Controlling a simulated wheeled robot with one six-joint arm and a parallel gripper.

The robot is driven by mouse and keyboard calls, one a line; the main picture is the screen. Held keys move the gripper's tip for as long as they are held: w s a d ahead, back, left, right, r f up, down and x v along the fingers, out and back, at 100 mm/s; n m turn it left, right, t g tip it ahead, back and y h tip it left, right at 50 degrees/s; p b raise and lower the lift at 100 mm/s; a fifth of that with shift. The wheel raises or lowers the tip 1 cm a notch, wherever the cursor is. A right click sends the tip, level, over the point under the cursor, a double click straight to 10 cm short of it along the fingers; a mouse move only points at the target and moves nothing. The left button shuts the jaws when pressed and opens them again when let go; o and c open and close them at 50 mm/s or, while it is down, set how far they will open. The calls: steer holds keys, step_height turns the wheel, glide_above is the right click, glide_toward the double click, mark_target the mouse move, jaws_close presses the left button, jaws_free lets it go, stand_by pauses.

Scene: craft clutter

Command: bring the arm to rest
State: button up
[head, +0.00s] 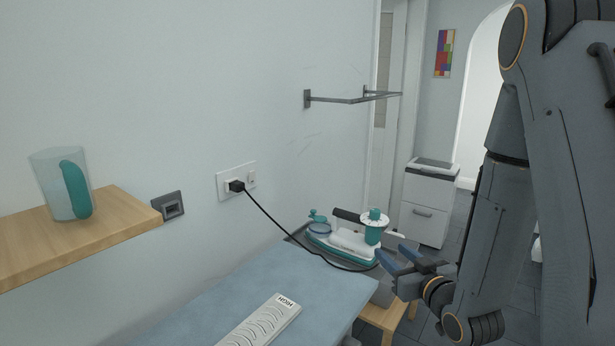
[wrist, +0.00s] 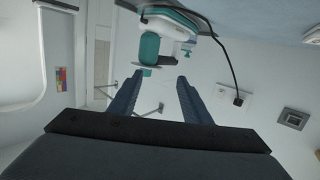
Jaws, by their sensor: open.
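My gripper (head: 388,268) is at the right of the head view, in front of and to the right of the iron's tray. Its two blue fingers stand apart with nothing between them. In the wrist view my gripper (wrist: 160,84) also shows open and empty. A teal and white steam iron (head: 345,242) stands on a grey tray at the end of the ironing board, apart from my fingers as far as I can tell. The iron also shows upside down in the wrist view (wrist: 172,48).
A black cord (head: 275,218) runs from the wall socket (head: 236,181) to the iron. A wooden shelf (head: 95,230) holds a jug (head: 60,185). A wall rail (head: 350,99) and a white cabinet (head: 428,205) are farther back.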

steer(key=s+a+f+m+g+h, duration=0.2)
steer(key=s+g, duration=1.2)
steer(key=s, duration=0.7)
steer(key=shift+s+m+g+h, duration=0.15)
steer(key=shift+m+g+h, duration=0.15)
steer(key=shift+m+h, duration=0.5)
